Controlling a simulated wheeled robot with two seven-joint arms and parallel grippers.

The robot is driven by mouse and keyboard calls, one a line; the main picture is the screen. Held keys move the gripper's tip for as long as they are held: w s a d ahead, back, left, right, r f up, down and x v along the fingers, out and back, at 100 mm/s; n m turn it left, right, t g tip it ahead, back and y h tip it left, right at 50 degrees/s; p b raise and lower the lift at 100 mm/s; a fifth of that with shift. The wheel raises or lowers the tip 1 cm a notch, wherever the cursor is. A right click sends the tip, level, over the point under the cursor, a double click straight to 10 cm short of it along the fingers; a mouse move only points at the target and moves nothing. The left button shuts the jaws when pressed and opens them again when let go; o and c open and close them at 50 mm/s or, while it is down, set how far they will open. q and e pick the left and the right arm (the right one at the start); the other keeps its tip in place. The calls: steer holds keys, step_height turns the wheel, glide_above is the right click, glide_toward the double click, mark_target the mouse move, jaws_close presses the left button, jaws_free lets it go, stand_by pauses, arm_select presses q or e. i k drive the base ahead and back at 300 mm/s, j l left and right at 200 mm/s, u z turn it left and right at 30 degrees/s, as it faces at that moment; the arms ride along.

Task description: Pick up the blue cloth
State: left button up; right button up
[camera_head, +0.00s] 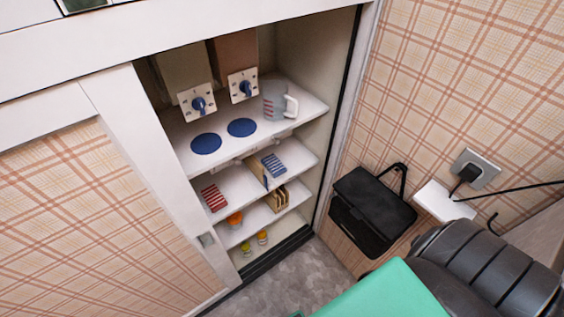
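A folded blue-and-white striped cloth (273,166) sits on the middle shelf of an open cabinet, toward its right half. It stands against or in a tan holder (257,169); I cannot tell which. A folded red-and-white striped cloth (214,198) lies on the same shelf, farther left. Neither of my grippers shows in this view, and nothing is seen touching the blue cloth.
The upper shelf (222,158) holds two blue discs, a mug (277,100) and two white panels with blue knobs. Lower shelves hold a wooden rack (277,199) and small orange and yellow items.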

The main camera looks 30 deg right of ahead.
mark_target(275, 167)
steer(key=l+z, duration=0.1)
steer(key=z, duration=0.35)
steer(key=l+z, duration=0.1)
steer(key=z, duration=0.3)
steer(key=k+l+z, duration=0.1)
steer(key=z, duration=0.35)
steer(key=l+z, duration=0.1)
steer(key=z, duration=0.35)
steer(key=l+z, duration=0.1)
steer(key=z, duration=0.35)
